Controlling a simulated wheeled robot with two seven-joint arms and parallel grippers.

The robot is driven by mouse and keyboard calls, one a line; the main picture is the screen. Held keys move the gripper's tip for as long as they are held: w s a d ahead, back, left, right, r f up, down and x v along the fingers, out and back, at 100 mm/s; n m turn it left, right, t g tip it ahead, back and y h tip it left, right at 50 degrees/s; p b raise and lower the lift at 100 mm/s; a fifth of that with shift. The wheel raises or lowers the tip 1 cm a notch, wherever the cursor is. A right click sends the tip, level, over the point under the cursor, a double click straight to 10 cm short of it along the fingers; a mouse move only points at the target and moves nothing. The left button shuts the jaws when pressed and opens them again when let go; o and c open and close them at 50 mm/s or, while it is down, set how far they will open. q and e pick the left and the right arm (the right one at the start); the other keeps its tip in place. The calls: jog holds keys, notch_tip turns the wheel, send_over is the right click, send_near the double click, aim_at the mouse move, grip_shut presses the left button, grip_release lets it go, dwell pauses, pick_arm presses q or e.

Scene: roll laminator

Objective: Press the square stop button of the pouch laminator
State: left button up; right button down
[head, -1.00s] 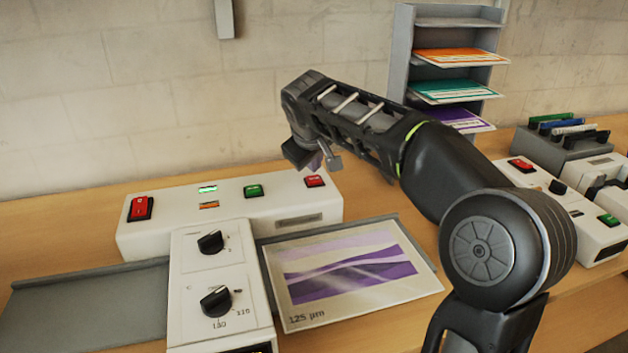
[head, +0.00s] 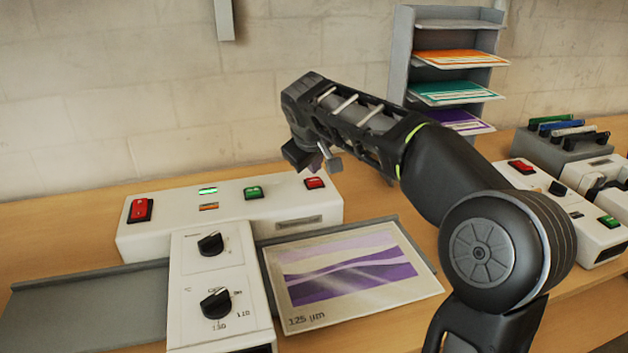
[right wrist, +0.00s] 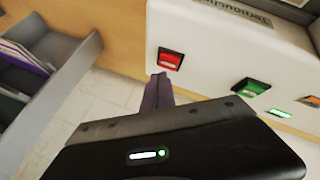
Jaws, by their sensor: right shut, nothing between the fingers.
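The pouch laminator (head: 150,240) is a long white machine on the wooden bench. Its small square red button (head: 314,183) sits at the right end of the top, and shows in the right wrist view (right wrist: 170,60) as red with a pale mark. A green button (head: 253,191) lies left of it. My right gripper (head: 314,161) is shut and empty, just above and behind the red button in the head view. In the right wrist view, the fingers (right wrist: 160,88) end just below the red button; whether they touch it I cannot tell. My left gripper is not in view.
A red rocker switch (head: 140,209) sits at the laminator's left end. Two dials are on the front unit (head: 207,262). A purple-printed pouch (head: 345,268) lies on the right-hand tray. A paper rack (head: 403,60) and another white machine (head: 590,235) stand to the right.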

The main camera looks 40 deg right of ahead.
aim_at(314, 182)
jog(key=shift+f, duration=0.1)
dwell(0.7)
jog(key=shift+f+b, duration=0.3)
jog(key=shift+b, duration=0.1)
jog(key=shift+f+b, duration=0.4)
jog(key=shift+f, duration=0.1)
dwell(0.6)
jog(key=shift+r, duration=0.1)
jog(key=shift+r+p, duration=0.75)
jog(key=shift+r, duration=0.05)
notch_tip(314, 182, up, 5)
jog(key=p, duration=0.4)
dwell(1.1)
